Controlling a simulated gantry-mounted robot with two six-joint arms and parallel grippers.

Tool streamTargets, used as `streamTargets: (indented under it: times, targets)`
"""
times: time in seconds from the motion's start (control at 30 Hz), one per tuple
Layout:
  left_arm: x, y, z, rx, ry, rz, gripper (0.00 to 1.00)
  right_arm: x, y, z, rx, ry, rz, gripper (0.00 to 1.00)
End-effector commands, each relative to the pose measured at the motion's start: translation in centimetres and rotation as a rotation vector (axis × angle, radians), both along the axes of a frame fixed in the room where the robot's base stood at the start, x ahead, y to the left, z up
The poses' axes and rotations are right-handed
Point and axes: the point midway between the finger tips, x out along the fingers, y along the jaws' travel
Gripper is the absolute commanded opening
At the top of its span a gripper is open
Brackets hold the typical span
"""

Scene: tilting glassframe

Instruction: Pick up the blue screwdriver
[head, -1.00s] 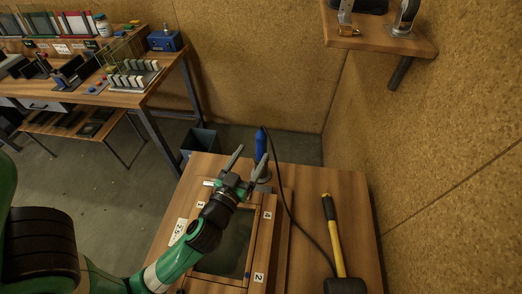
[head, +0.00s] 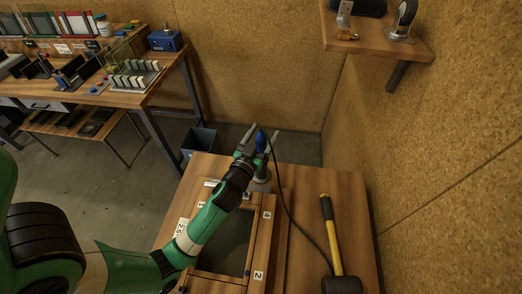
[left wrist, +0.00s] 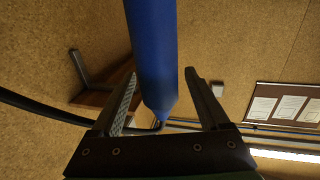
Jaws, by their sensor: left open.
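The blue screwdriver (head: 261,142) stands upright at the far edge of the wooden table (head: 345,190), with a black cable running from its top. My left gripper (head: 262,135) is at the screwdriver, its fingers open and partly hiding it. In the left wrist view, the screwdriver's blue body (left wrist: 152,45) shows between the open fingers of my left gripper (left wrist: 160,76). There is a gap to the right finger, and I cannot tell whether either finger touches it. My right gripper is not in view.
A wooden frame with dark glass (head: 228,244) lies on the table under my left arm. A mallet (head: 333,240) with a yellow handle lies to the right. The black cable (head: 288,208) loops between them. A bin (head: 199,143) stands behind the table.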

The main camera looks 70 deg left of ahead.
Motion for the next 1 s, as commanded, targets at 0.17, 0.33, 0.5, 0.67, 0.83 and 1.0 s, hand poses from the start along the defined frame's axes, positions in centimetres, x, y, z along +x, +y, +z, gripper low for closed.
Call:
streamTargets:
  times: [0.17,0.33,0.5,0.67,0.83,1.0]
  targets:
    - [0.86,0.77,0.01,0.001,0.000,-0.001,0.79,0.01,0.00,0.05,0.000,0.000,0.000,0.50]
    - [0.83,0.73,-0.02,0.001,0.001,-0.001,0.73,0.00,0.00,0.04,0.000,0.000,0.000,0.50]
    - [0.80,0.72,-0.02,0.001,0.001,-0.001,0.42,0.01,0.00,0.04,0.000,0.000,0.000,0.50]
    - [0.80,0.71,-0.02,0.001,0.001,-0.001,0.14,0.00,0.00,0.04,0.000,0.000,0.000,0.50]
    - [0.80,0.71,-0.03,0.001,0.001,-0.001,0.00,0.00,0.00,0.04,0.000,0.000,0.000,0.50]
    - [0.82,0.71,0.13,0.002,-0.002,-0.001,0.00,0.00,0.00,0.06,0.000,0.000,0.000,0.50]
